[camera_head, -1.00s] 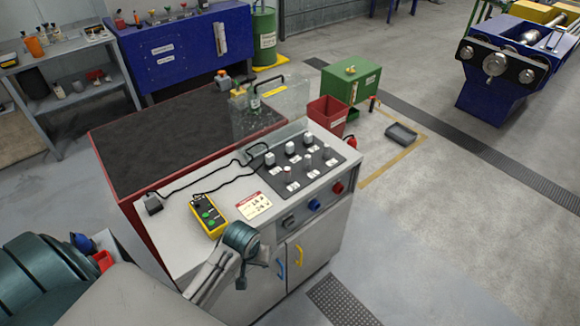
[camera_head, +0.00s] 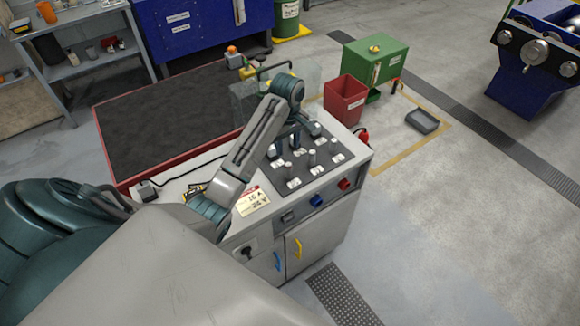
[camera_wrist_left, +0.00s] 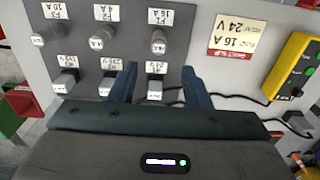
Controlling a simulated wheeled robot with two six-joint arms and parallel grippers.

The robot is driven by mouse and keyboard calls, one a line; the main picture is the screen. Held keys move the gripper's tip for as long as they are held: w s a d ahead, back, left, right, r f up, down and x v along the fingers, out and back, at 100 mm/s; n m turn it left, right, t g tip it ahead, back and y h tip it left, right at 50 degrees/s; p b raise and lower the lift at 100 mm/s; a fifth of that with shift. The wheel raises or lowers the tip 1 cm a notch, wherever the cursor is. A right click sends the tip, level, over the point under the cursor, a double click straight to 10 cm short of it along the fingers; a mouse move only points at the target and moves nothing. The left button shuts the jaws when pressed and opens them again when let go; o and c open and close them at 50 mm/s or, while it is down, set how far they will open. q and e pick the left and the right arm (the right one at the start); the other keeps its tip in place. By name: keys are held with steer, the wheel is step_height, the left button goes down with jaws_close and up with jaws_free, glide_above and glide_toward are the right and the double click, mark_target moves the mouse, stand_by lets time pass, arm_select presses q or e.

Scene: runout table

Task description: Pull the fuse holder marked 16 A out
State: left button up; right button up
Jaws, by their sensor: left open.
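In the left wrist view the panel appears upside down. The label beside the upper right holder (camera_wrist_left: 158,40) seems to read 16 A. The lower right holder (camera_wrist_left: 155,88) has a label that seems to read 24 V; the small print is unclear. My left gripper (camera_wrist_left: 160,72) is open, its fingers either side of the lower right holder in the picture; I cannot tell the height gap. In the head view my left gripper (camera_head: 306,128) hangs over the panel's back row.
A sign card (camera_head: 252,201) reading 16 A and 24 V lies left of the panel. A yellow control box (camera_wrist_left: 296,64) with a black cable is beside it. A clear guard (camera_head: 305,76) stands behind the panel. A red bin (camera_head: 345,98) stands beyond the cabinet.

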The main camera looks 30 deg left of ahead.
mark_target(288, 164)
arm_select(q)
steer(key=shift+f, duration=0.3)
step_height(288, 164, down, 3)
steer(key=shift+w+f, duration=0.1)
step_height(288, 164, down, 4)
steer(key=shift+f, duration=0.7)
arm_select(e)
steer(key=shift+w+a+f, duration=0.1)
steer(key=shift+w+f, duration=0.05)
steer(key=shift+r, duration=0.2)
steer(key=shift+a, duration=0.15)
stand_by(0.4)
arm_select(q)
jaws_close()
